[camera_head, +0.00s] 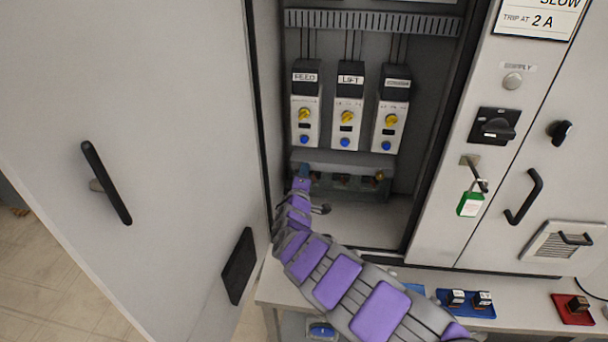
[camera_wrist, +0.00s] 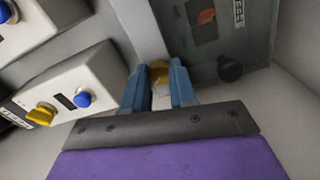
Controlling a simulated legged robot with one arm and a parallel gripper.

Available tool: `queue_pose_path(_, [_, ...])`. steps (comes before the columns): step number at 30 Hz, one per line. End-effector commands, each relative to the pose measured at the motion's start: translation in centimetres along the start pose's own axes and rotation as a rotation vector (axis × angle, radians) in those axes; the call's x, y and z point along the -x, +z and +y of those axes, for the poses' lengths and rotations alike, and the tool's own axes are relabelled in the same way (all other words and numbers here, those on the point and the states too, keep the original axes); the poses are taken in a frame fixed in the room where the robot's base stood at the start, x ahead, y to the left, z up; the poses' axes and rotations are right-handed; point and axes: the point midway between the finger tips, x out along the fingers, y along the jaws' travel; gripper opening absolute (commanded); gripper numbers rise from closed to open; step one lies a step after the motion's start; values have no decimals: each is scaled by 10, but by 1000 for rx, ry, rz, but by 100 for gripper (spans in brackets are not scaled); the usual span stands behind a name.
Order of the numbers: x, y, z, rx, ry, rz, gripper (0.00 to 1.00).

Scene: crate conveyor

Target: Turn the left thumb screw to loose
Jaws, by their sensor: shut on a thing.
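The left thumb screw (camera_wrist: 160,69) is a small brass-coloured knob in the wrist view. The blue fingers of my gripper (camera_wrist: 159,86) stand on either side of it, closed on it. In the head view my gripper (camera_head: 302,175) reaches the left end of the low grey block (camera_head: 340,166) under the three modules, and it hides the left screw there. Another brass screw (camera_head: 379,176) shows at the block's right end. How far the left screw is turned cannot be told.
Three modules, FEED (camera_head: 305,107), LIFT (camera_head: 348,107) and a third (camera_head: 391,107), sit above the block with yellow knobs and blue buttons. The open cabinet door (camera_head: 150,130) is on the left. A green padlock (camera_head: 470,204) hangs at the right. A blue tray (camera_head: 467,311) lies on the bench.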

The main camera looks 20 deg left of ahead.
Motion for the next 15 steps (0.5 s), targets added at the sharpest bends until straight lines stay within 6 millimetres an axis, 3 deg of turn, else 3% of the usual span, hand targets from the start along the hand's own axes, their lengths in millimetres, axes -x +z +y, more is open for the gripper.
queue_pose_path(15, [2,-3,-6,490,-10,8,0])
